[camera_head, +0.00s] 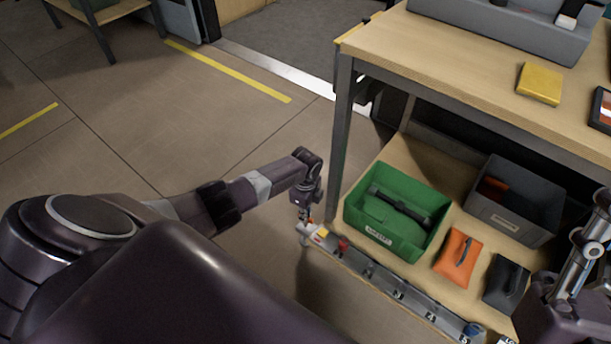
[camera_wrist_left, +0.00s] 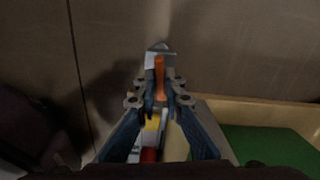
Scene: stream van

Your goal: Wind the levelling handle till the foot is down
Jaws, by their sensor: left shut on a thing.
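My left gripper (camera_head: 305,214) is at the left end of a grey rail (camera_head: 385,285) along the lower shelf's front edge. In the left wrist view its two fingers (camera_wrist_left: 158,98) are shut on an orange handle grip (camera_wrist_left: 159,74). A grey metal piece (camera_wrist_left: 157,50) shows just beyond the grip. A yellow part (camera_head: 322,233) and a red knob (camera_head: 343,244) sit on the rail beside the gripper. The foot cannot be made out. Part of my right arm's end (camera_head: 585,270) shows at the right edge; its fingertips are not clear.
A green crate (camera_head: 380,240) with a dark-handled item, a grey bin (camera_head: 515,205), an orange pouch (camera_head: 457,254) and a dark pouch (camera_head: 505,284) are on the lower shelf. A table leg (camera_head: 338,150) rises close to my left gripper. Open floor (camera_head: 170,130) lies to the left.

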